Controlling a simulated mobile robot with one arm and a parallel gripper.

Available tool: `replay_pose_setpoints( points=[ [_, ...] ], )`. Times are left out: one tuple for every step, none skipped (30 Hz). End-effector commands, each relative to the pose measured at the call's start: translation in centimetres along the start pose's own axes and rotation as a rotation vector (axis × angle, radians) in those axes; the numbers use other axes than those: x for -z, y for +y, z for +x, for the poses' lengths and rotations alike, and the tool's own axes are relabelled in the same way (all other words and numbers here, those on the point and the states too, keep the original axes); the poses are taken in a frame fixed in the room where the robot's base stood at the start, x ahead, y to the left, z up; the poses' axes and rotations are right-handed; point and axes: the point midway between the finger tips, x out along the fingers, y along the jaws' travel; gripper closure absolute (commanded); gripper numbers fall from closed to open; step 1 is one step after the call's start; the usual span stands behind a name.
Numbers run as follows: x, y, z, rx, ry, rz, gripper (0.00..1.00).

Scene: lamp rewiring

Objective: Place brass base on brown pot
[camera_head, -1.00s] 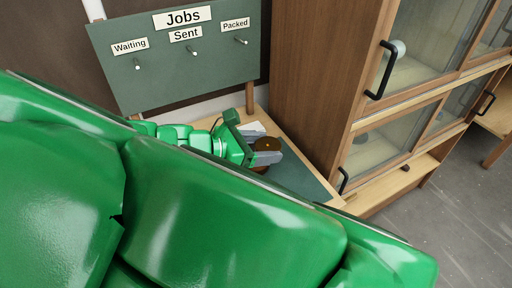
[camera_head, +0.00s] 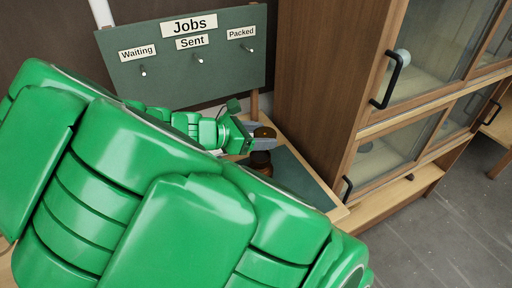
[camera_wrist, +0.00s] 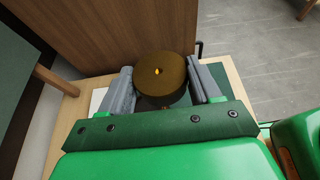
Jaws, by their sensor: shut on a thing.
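The brass base (camera_wrist: 160,75) is a round dull-brass disc with a small yellow spot at the middle of its top. My gripper (camera_wrist: 165,88) is shut on it, with one grey finger on each side. In the head view the brass base (camera_head: 265,132) shows at the fingers, near the back of the bench. The brown pot (camera_head: 261,163) stands on the bench just below my gripper in that view, partly hidden by my arm. I cannot tell whether the base is right over the pot or touches it.
A green mat (camera_head: 298,182) covers part of the wooden bench. A Jobs board (camera_head: 180,75) with pegs stands behind. A wooden cabinet (camera_head: 325,70) with glass doors rises close on the right. My green arm hides much of the bench's near side.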

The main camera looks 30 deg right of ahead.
Motion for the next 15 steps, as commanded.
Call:
replay_pose_setpoints(
  points=[
    [0.4,0.4,0.3,0.002,-0.002,-0.001,0.83],
    [0.7,0.6,0.5,0.003,-0.003,-0.001,0.83],
    [1.0,0.9,0.8,0.003,-0.004,-0.002,0.83],
    [1.3,1.2,0.9,0.003,-0.004,-0.003,0.83],
    [1.6,1.4,1.1,0.003,-0.005,-0.004,0.83],
    [1.9,1.7,1.4,0.003,-0.004,-0.004,0.83],
    [2.1,2.0,1.5,0.003,-0.004,-0.003,0.83],
    [2.4,2.2,1.7,0.003,-0.003,-0.002,0.83],
    [2.7,2.5,1.9,0.002,-0.003,-0.002,0.83],
    [3.0,2.8,2.1,0.002,-0.002,-0.002,0.83],
    [3.2,3.0,2.2,0.002,-0.002,-0.002,0.83],
    [3.5,3.2,2.5,0.003,-0.002,-0.003,0.83],
    [3.7,3.4,2.6,0.003,-0.002,-0.003,0.83],
    [3.9,3.6,2.7,0.003,-0.002,-0.003,0.83],
    [4.1,3.8,2.8,0.003,-0.002,-0.004,0.83]
  ],
)
